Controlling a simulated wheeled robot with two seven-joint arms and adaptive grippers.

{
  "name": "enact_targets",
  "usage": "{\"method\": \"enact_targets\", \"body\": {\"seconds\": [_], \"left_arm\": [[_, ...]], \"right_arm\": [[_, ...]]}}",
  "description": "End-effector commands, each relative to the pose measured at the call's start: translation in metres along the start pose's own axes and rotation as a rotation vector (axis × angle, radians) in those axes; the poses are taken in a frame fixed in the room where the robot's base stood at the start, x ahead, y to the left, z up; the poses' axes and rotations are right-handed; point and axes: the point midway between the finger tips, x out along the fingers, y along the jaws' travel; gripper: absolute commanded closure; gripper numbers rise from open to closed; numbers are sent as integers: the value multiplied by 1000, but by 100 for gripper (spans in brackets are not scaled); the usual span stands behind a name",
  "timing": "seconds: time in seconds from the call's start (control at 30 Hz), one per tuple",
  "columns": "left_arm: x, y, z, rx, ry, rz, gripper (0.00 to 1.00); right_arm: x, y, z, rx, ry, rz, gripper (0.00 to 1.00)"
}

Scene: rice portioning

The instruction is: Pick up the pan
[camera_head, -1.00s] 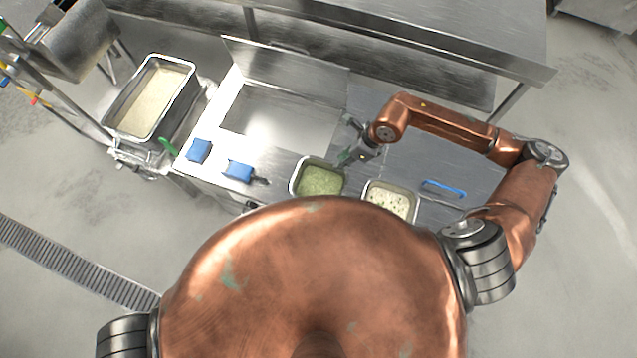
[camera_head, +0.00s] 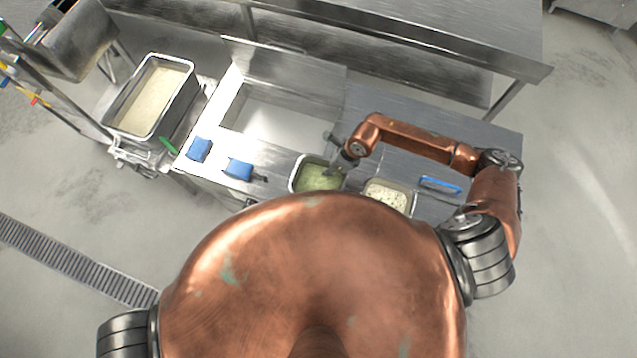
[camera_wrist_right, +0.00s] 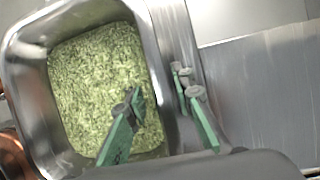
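The pan with green contents (camera_head: 318,178) stands at the front edge of the counter, close to my body. It fills the left half of the right wrist view, where its metal rim (camera_wrist_right: 152,60) shows clearly. My right gripper (camera_wrist_right: 160,115) has its green-padded fingers apart. One finger shows over the green contents and the other outside the pan's right wall, with the rim between them; contact cannot be told. The gripper is small and partly hidden in the head view (camera_head: 335,165). My left gripper is not in view.
A second pan with pale, speckled contents (camera_head: 388,194) stands to the right, near a blue-handled item (camera_head: 440,185). Two blue items (camera_head: 238,168) lie on the left. A large rice-coloured tub (camera_head: 190,66) stands far left. The counter behind is clear.

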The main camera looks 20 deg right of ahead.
Motion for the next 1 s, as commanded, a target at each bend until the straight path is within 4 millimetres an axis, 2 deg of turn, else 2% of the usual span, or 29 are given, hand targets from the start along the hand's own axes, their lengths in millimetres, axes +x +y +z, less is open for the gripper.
{"method": "enact_targets", "body": {"seconds": [0.17, 0.5, 1.0], "left_arm": [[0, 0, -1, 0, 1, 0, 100], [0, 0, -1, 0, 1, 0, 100], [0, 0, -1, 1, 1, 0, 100]], "right_arm": [[0, 0, 0, 0, 0, 0, 78], [0, 0, 0, 0, 0, 1, 100], [0, 0, -1, -1, 0, -1, 100]]}}
